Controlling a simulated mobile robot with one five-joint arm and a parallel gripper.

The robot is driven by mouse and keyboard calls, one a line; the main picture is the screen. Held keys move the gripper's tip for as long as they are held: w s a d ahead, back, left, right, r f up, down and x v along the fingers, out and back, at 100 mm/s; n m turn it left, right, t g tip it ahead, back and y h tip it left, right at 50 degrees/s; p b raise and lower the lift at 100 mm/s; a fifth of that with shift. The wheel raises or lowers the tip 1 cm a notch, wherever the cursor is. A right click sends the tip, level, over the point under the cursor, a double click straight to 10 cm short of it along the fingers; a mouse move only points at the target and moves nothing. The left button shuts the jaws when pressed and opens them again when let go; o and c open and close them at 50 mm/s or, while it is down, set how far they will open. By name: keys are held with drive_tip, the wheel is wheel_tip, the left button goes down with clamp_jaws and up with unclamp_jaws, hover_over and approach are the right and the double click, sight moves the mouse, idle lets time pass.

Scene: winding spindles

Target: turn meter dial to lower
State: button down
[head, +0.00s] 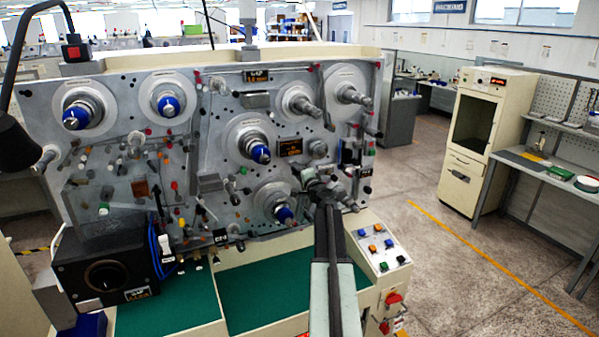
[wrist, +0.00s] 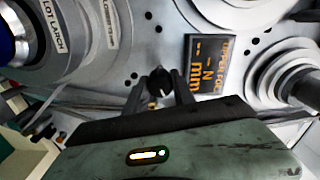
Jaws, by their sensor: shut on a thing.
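A small dark knob (wrist: 160,84), which looks like the meter dial, sits on the grey panel in the wrist view, with a small pale mark on its face. My gripper (wrist: 160,94) has one finger on each side of it and is shut on it. In the head view my gripper (head: 324,184) reaches the lower right of the panel and hides the knob. A dark meter display (wrist: 207,64) with orange characters is just right of the knob; in the head view a similar display (head: 290,147) is above my gripper. The knob's exact setting is too small to tell.
Large spindles with blue hubs (head: 261,153) stick out of the panel (head: 220,120) left of my gripper. A grey stepped spindle (wrist: 290,80) stands close on the right in the wrist view. A button box (head: 378,245) is below right. The floor at right is open.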

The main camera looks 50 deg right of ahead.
drive_tip(key=m, duration=0.5)
drive_tip(key=shift+s+f, duration=0.1)
drive_tip(key=shift+s, duration=0.05)
drive_tip(key=m, duration=0.5)
drive_tip(key=shift+m, duration=0.5)
drive_tip(key=c, duration=1.1)
unclamp_jaws()
drive_tip(key=shift+d, duration=0.1)
drive_tip(key=shift+o, duration=0.2)
drive_tip(key=v, duration=0.7)
drive_tip(key=shift+s+a, duration=0.2)
drive_tip(key=shift+s, duration=0.1)
